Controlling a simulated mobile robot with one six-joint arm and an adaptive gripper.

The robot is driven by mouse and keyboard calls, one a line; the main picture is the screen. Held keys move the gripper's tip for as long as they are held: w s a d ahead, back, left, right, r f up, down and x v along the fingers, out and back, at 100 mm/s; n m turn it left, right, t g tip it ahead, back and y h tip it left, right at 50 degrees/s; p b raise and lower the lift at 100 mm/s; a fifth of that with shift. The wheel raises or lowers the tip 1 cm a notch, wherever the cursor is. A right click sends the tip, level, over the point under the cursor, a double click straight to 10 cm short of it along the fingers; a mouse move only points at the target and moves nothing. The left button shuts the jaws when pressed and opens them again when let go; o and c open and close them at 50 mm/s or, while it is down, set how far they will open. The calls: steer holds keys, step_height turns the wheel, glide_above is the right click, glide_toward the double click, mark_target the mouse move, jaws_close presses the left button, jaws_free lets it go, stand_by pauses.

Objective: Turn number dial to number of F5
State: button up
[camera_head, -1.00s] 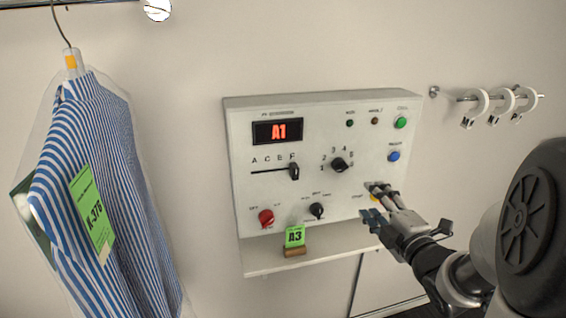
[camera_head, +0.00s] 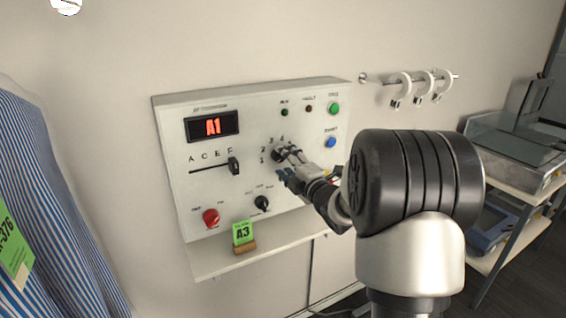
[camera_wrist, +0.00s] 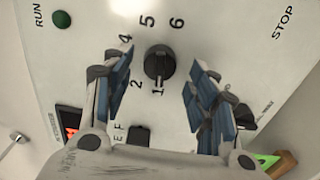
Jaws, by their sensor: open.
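A white control panel (camera_head: 165,130) has a red display (camera_head: 212,126) reading A1. The black number dial (camera_wrist: 159,64) has numbers around it, and its light pointer mark appears turned toward 1 in the wrist view. In the head view the dial is largely hidden by my gripper (camera_head: 286,165). In the wrist view my gripper (camera_wrist: 156,72) is open, with one finger on each side of the dial and visible gaps to it. The letter slider (camera_head: 234,166) stands under F at the right end of its slot; it also shows in the wrist view (camera_wrist: 138,135).
Below the dial are a black selector knob (camera_head: 262,203) and a red knob (camera_head: 211,217). A green A3 tag (camera_head: 243,232) stands on the panel's ledge. Green (camera_head: 334,108) and blue (camera_head: 331,142) buttons are at right. A striped shirt (camera_head: 50,230) hangs left.

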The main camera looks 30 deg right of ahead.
mark_target(280, 157)
steer(key=shift+w, duration=1.05)
steer(key=shift+c, duration=0.5)
steer(key=c, duration=1)
